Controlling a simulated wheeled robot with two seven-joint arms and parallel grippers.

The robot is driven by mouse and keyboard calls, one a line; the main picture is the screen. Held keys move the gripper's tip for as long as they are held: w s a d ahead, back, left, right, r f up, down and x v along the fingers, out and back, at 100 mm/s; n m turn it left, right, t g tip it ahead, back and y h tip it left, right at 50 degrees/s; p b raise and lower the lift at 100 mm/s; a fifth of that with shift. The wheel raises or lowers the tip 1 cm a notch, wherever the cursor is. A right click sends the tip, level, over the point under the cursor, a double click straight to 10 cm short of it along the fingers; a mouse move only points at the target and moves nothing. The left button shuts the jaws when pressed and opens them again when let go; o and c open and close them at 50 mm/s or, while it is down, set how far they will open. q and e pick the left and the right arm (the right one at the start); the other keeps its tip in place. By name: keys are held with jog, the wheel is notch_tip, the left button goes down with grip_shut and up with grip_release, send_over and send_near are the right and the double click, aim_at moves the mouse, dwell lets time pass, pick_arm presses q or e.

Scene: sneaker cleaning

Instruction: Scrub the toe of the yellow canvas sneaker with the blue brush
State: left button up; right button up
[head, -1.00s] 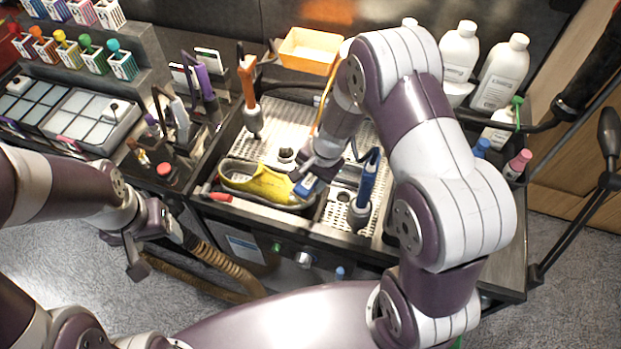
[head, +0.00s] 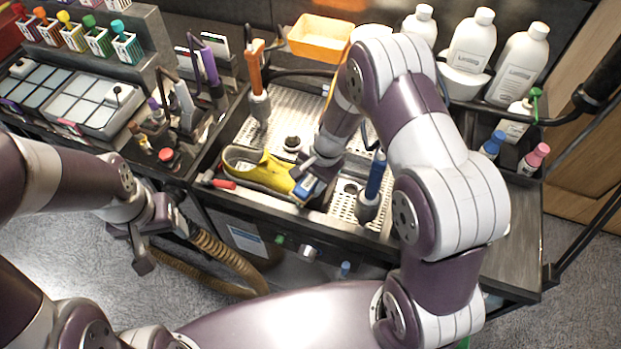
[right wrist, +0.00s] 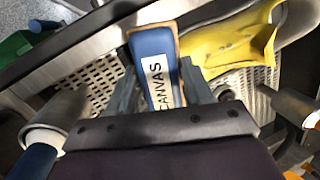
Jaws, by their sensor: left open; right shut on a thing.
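The yellow canvas sneaker (head: 266,171) lies in the dark tray at the front of the bench, its toe end toward the right in the head view. My right gripper (head: 313,178) is shut on the blue brush (head: 308,188), close to the sneaker's toe. In the right wrist view the blue brush (right wrist: 152,55) carries a "CANVAS" label and sits between the fingers, with part of the yellow sneaker (right wrist: 228,50) beside it. I cannot tell whether bristles and toe touch. My left gripper (head: 140,248) is open and empty, in front of the bench.
A blue-handled tool in a holder (head: 375,180) stands close to the right of the brush. An orange-handled tool (head: 258,85) stands behind the sneaker. A red-handled tool (head: 220,183) lies by the sneaker's left end. White bottles (head: 470,50) stand at the back right.

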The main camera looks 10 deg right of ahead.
jog(key=shift+b+x, duration=0.65)
jog(key=shift+x, duration=0.15)
jog(key=shift+w+d, duration=0.1)
jog(key=shift+w, duration=0.05)
